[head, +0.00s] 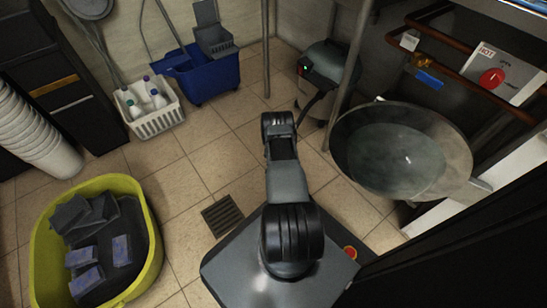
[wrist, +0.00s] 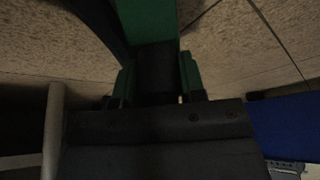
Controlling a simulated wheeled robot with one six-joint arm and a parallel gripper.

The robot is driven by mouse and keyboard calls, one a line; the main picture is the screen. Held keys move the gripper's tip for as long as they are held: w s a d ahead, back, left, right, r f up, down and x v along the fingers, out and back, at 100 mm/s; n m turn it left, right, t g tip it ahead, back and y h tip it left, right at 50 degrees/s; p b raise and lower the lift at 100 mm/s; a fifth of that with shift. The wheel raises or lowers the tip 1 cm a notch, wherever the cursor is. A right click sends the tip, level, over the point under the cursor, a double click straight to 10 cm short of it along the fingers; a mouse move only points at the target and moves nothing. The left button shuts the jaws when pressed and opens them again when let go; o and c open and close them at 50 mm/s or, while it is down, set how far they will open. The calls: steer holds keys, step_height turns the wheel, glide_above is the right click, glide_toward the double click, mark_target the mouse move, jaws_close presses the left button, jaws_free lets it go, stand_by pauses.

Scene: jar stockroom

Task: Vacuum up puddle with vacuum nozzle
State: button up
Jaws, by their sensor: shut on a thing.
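My gripper (wrist: 157,82) is in the wrist view, its two fingers on either side of a dark piece with a green part (wrist: 147,18) running up from it. It is shut on this piece, which looks like the vacuum nozzle. A black hose (wrist: 98,16) curves past at the upper left. In the head view my own arm hides the gripper and nozzle. The vacuum (head: 330,66), grey with a small green light, stands at the back, its dark hose (head: 309,106) running toward my arm. I cannot make out a puddle on the visible floor.
A metal basin (head: 462,157) with greyish liquid is at right, below copper pipes (head: 448,51). A yellow tub (head: 153,262) of grey blocks is at front left. A white crate (head: 157,121) and blue bucket (head: 208,82) stand behind. Tiled floor around the drain (head: 223,215) is clear.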

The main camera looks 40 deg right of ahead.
steer(key=shift+s, duration=0.1)
steer(key=shift+r+p, duration=1.4)
steer(key=shift+r, duration=1.55)
steer(key=shift+r, duration=0.1)
steer(key=shift+r+p, duration=1.05)
steer(key=shift+r, duration=0.4)
steer(key=shift+f, duration=0.1)
